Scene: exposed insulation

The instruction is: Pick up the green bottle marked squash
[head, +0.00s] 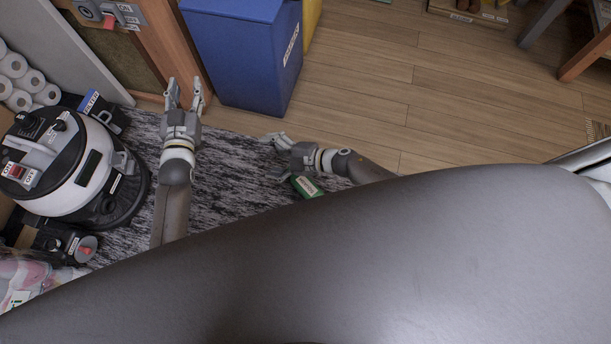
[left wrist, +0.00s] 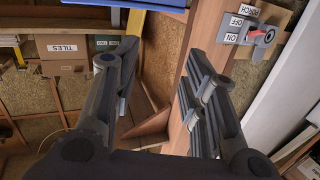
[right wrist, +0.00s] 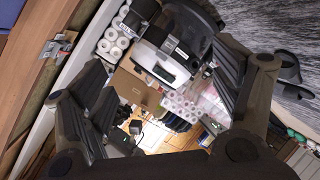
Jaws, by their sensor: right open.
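A small green object with a white label (head: 307,187) shows in the head view beside my right gripper, over the dark patterned rug. It is partly hidden by my arm and body, and I cannot read its label or tell whether it is the squash bottle. My right gripper (head: 274,155) points left above the rug, its fingers apart and empty. My left gripper (head: 185,88) points up the picture toward the wooden post, left of the blue bin; its fingers are apart with nothing between them. It also shows wide open in the left wrist view (left wrist: 165,70).
A black-and-white vacuum cleaner (head: 75,175) stands at the left, with paper rolls (head: 22,82) behind it. A blue bin (head: 240,55) stands beyond my grippers. A switch panel (left wrist: 250,32) is on the wooden post. Bare wooden floor (head: 420,95) lies to the right.

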